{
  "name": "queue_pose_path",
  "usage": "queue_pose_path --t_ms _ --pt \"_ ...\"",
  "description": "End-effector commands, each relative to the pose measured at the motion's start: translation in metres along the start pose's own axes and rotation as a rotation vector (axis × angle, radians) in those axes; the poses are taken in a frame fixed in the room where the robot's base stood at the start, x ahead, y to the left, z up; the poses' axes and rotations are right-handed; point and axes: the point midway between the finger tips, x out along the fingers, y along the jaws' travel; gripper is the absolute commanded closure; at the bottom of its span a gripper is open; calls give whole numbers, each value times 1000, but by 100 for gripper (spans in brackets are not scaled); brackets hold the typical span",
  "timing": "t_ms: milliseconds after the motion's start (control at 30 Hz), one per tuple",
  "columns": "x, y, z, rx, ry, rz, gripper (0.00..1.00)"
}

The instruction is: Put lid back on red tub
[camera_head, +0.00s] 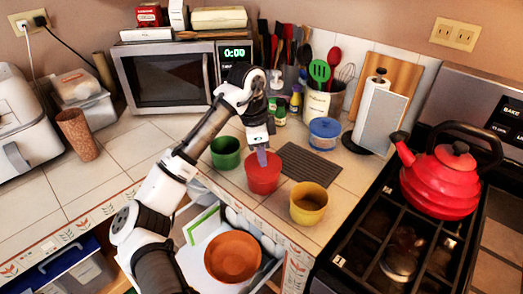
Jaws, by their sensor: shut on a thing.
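The red tub (264,182) stands on the tiled counter near its front edge. My gripper (262,160) points down at the top of the red tub, and its tips overlap the tub's opening in the picture. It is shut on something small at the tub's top. A pale purple-grey strip shows at the tips; I cannot tell whether it is the fingers or a held thing. I cannot make out a separate lid. The tub's far rim is partly hidden by my gripper.
A green tub (225,153) stands left of the red tub, a yellow tub (309,204) to its right, and a blue tub (323,135) behind. A dark mat (308,166) lies between. An open drawer below holds an orange bowl (232,257). A red kettle (440,181) sits on the stove.

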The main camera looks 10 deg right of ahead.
Motion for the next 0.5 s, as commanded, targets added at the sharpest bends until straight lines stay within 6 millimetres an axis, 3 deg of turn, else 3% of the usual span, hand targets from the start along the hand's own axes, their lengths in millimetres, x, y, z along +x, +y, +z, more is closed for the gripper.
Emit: queue_pose_path --t_ms 400,433,500 --pt "0 0 0 0 0 0 94" --pt "0 0 0 0 0 0 72" --pt "0 0 0 0 0 0 63"
